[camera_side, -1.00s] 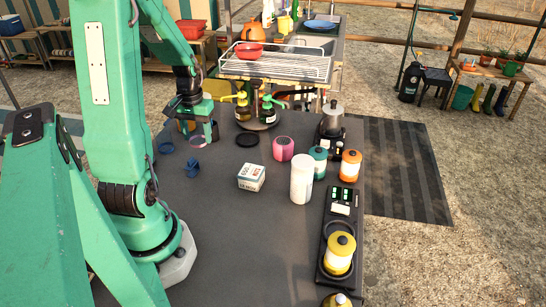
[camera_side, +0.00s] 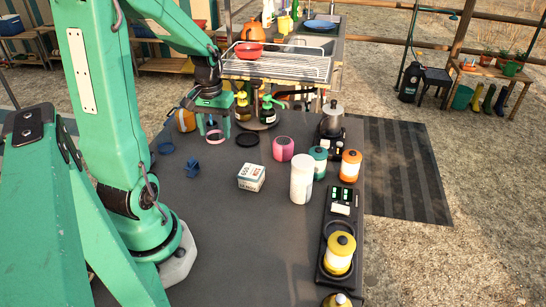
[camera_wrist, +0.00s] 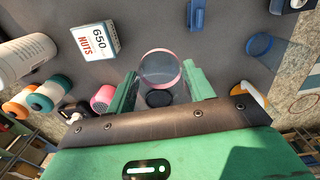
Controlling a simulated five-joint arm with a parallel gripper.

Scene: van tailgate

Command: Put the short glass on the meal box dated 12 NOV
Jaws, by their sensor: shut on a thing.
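My gripper (camera_side: 213,132) is shut on a clear short glass with a pinkish rim (camera_side: 214,137), held above the dark table. In the wrist view the glass (camera_wrist: 160,70) sits between the two green fingers, its round pink-edged end showing. A small white box with printed labels (camera_side: 251,178) stands on the table, to the right of and nearer the camera than my gripper. In the wrist view the box (camera_wrist: 90,42) shows "650" and "NUTS"; I cannot read a date. Its top looks bare.
A white cylinder (camera_side: 301,180) stands just right of the box.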

